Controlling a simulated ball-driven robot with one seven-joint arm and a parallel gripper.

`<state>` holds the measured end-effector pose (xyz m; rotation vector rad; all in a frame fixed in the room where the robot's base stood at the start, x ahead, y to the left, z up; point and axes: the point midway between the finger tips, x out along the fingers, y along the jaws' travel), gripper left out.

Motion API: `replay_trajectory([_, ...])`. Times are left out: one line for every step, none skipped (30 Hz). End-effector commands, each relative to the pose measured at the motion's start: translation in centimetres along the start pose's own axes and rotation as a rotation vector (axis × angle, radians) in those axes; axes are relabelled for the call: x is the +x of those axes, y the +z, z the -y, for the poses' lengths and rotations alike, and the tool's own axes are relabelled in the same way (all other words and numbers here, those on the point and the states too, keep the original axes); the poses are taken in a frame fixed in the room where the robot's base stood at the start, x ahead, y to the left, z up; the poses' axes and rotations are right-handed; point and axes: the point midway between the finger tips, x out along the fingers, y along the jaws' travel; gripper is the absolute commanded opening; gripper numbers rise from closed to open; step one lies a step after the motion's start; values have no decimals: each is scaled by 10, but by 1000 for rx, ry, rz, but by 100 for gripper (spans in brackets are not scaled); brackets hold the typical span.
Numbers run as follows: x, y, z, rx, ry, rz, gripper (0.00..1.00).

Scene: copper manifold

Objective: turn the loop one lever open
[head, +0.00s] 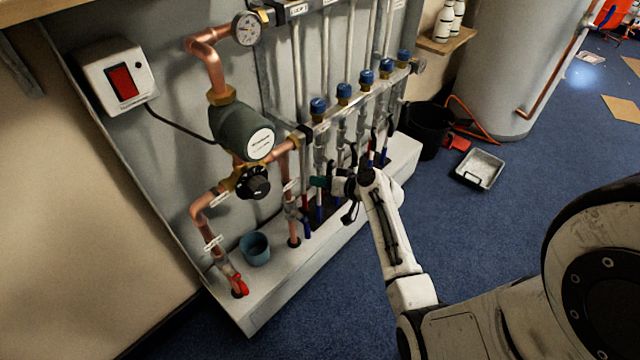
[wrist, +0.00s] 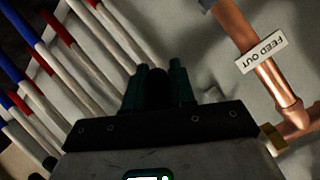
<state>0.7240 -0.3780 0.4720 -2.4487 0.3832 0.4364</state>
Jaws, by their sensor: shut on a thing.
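My gripper (head: 318,181) is at the near end of the lower manifold, with its dark green fingers pointing left. In the wrist view my gripper (wrist: 158,84) has its fingers close together on a dark piece (wrist: 158,88), which I take to be the loop one lever. The fingers hide most of it, so its angle cannot be told. The nearest blue-capped loop valve (head: 318,105) stands above the gripper on the manifold.
Red and blue banded pipes (wrist: 35,75) run close on the left in the wrist view. A copper pipe labelled FEED OUT (wrist: 262,52) is on the right. A pump (head: 242,132), a black dial (head: 254,183) and a teal cup (head: 255,248) stand left of the gripper.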

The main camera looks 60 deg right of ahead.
Motion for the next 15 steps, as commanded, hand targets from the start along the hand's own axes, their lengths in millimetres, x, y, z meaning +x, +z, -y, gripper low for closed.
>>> replay_trajectory([0,3,-2,-10,7,0,0])
replay_trajectory([0,2,-3,-17,10,0,0])
replay_trajectory([0,2,-3,-25,13,-1,0])
replay_trajectory([0,2,-4,-29,15,-2,0])
replay_trajectory([0,2,-4,-34,17,-3,0])
replay_trajectory([0,2,-4,-38,19,-3,0])
replay_trajectory([0,2,-4,-40,20,-4,0])
replay_trajectory([0,2,-4,-42,20,-4,0])
replay_trajectory([0,1,-4,-44,21,-4,0])
replay_trajectory([0,1,-4,-44,21,-4,0])
replay_trajectory([0,1,-4,-45,22,-5,0])
replay_trajectory([0,1,-4,-45,22,-5,0])
replay_trajectory([0,1,-4,-45,22,-5,0])
replay_trajectory([0,1,-4,-45,22,-5,0])
replay_trajectory([0,1,-4,-44,21,-4,0])
